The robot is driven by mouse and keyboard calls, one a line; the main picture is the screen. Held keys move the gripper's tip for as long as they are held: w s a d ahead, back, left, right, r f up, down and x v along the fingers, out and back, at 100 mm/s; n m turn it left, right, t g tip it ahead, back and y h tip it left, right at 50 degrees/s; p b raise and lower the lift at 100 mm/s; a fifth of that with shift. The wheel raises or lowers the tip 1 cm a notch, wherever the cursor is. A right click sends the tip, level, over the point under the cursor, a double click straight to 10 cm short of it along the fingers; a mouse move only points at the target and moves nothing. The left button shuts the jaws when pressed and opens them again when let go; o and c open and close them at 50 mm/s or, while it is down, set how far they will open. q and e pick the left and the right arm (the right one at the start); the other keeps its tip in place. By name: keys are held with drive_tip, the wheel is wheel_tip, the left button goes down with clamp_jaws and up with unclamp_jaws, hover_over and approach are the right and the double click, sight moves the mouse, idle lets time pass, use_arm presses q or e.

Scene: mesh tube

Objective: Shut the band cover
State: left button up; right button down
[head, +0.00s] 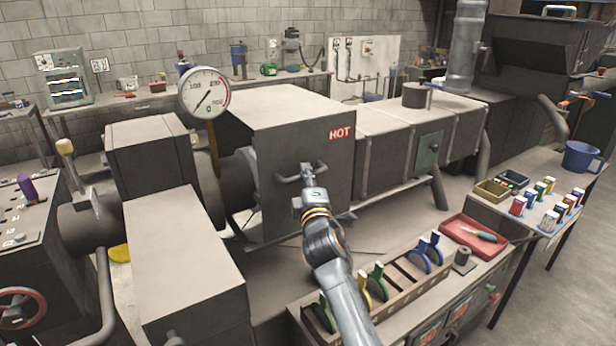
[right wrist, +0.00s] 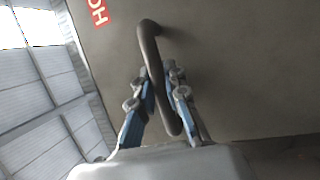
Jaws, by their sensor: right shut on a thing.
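The band cover (head: 300,150) is a large grey box-shaped cover with a red HOT label (head: 339,134) on its front face. It stands around the machine barrel, left of a row of grey housings, and I cannot tell how far it is from shut. A bar handle (head: 290,180) sticks out of its front face. My right gripper (head: 308,190) is shut on this handle. In the right wrist view the handle (right wrist: 150,55) passes between the two blue-padded fingers of the right gripper (right wrist: 158,100). My left gripper is out of view.
A pressure gauge (head: 205,93) stands just left of the cover. Below my right arm is a bench with a wooden rack (head: 408,294) of coloured clamps and a red tray (head: 473,236). A blue mug (head: 581,157) stands at the far right.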

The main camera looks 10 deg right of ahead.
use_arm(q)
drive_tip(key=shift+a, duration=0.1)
use_arm(e)
drive_tip(key=shift+a+f, duration=0.2)
drive_tip(key=shift+f, duration=0.1)
drive_tip(key=c, duration=1.5)
unclamp_jaws()
drive_tip(key=shift+o, duration=0.8)
drive_tip(key=shift+a+r, duration=0.1)
drive_tip(key=shift+a, duration=0.05)
drive_tip(key=shift+r, duration=0.1)
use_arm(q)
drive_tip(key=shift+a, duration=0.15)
use_arm(e)
drive_tip(key=s+f, duration=0.2)
drive_tip(key=s, duration=1)
drive_tip(key=shift+a, duration=0.3)
